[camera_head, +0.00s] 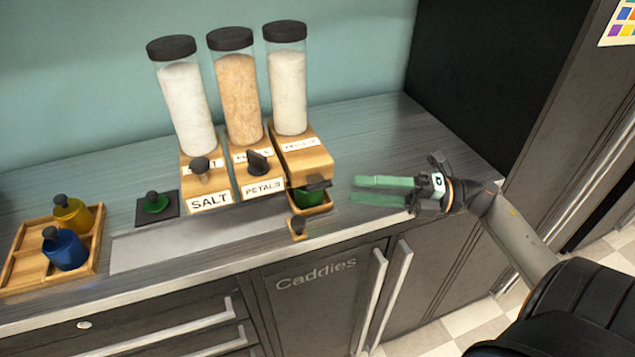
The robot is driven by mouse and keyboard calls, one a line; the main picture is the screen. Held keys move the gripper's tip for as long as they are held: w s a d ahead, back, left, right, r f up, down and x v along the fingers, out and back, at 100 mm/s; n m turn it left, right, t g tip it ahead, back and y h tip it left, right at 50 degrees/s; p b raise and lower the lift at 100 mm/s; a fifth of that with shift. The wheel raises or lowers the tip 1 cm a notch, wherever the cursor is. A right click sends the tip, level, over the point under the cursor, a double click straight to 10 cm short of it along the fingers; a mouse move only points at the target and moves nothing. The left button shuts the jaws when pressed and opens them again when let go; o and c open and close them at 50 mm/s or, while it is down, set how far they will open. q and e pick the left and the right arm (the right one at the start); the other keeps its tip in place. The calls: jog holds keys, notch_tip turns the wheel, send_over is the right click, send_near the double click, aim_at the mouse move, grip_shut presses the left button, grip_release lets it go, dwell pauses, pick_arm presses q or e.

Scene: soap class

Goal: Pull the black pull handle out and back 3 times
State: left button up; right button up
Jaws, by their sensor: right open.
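Three wooden dispensers stand in a row on the counter, each with a clear black-lidded canister on top. The right dispenser (306,162) has a dark flat handle (319,185) low on its front, which seems to be the black pull handle. A green container (308,197) sits in a small wooden holder just below it, partly hidden by the handle. My right gripper (356,189) has green fingers, is open and empty, and points left at the handle from its right side, with a gap between them. My left gripper is not in view.
The salt dispenser (205,188) and petals dispenser (252,187) have dark knobs. A small dark-topped wooden piece (298,230) is at the counter's front.

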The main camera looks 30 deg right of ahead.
aim_at(319, 184)
jog(key=p+x, duration=0.1)
jog(key=x, duration=0.7)
jog(key=shift+w+a+r, duration=0.1)
jog(key=shift+a, duration=0.1)
grip_shut()
dwell(1.1)
